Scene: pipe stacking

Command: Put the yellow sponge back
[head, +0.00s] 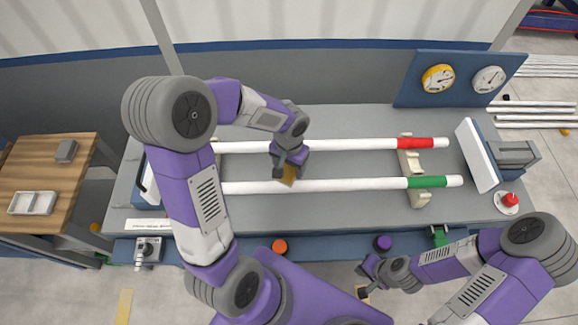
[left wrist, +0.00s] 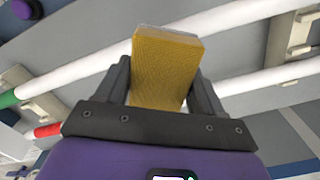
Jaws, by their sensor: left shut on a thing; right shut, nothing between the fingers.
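The yellow sponge (head: 288,177) is between the fingers of my left gripper (head: 284,172), which is shut on it. In the left wrist view the sponge (left wrist: 166,70) stands out beyond the two dark fingers. In the head view it overlaps the near white pipe with the green band (head: 330,185); I cannot tell whether it touches the pipe. My right gripper (head: 363,281) hangs at the front of the bench, shut and empty, with its fingertips small in view.
A far white pipe with a red band (head: 350,144) lies parallel on cream supports (head: 410,160). A wooden side table (head: 70,185) at left bears a pale divided tray (head: 33,203) and a grey block (head: 66,151). Two gauges (head: 438,78) stand behind; a red button (head: 510,199) is at right.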

